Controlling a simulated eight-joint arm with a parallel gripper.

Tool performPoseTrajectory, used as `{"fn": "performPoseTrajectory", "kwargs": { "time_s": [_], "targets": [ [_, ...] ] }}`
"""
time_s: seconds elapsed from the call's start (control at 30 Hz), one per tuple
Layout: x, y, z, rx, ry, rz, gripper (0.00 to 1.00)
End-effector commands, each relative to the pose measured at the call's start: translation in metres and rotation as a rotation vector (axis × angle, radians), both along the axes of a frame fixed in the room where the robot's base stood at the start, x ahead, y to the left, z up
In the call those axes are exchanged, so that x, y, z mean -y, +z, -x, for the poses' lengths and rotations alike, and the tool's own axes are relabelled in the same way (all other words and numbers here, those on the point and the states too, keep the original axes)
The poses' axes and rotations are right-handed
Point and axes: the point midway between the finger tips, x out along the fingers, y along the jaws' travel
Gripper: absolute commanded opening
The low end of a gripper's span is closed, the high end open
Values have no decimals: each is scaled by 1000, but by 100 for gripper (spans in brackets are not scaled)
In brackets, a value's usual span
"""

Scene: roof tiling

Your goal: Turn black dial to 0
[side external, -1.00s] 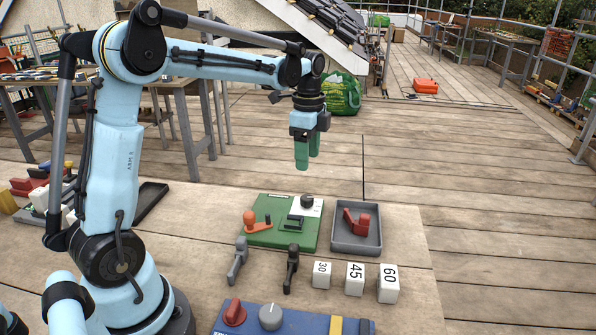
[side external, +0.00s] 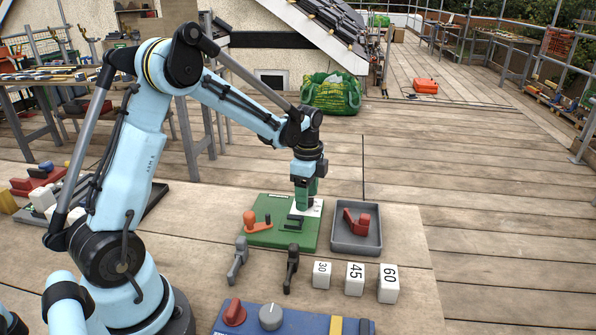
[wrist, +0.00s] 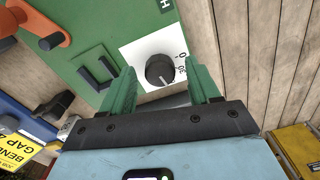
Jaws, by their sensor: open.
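The black dial (wrist: 159,70) sits on a white plate (wrist: 140,50) on the green board (side external: 262,236). In the wrist view, part of its scale shows, with a 0 and a 30 beside the dial. My gripper (wrist: 163,85) is open, with one green finger on each side of the dial, seen from above. In the side view my gripper (side external: 305,205) points straight down over the white plate and hides the dial. I cannot tell whether the fingers touch the dial.
An orange lever (side external: 250,222) and a dark handle (side external: 293,222) are on the same board. A grey tray (side external: 356,246) with a red part (side external: 357,220) stands to its right. White blocks marked 30 (side external: 321,275), 45 (side external: 355,279) and 60 (side external: 388,283) stand in front. A blue panel (side external: 285,320) lies nearest.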

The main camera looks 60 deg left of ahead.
Motion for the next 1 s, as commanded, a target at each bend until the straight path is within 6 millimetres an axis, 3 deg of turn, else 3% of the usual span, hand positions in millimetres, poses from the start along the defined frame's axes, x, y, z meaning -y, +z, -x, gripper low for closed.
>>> {"fn": "performPoseTrajectory", "kwargs": {
  "time_s": [0.13,0.5,0.77,1.0],
  "targets": [
    [0,0,0,0,0,0,58],
    [0,1,0,0,0,0,5],
    [0,1,0,0,32,0,5],
    [0,0,0,-1,160,1,5]
  ]
}}
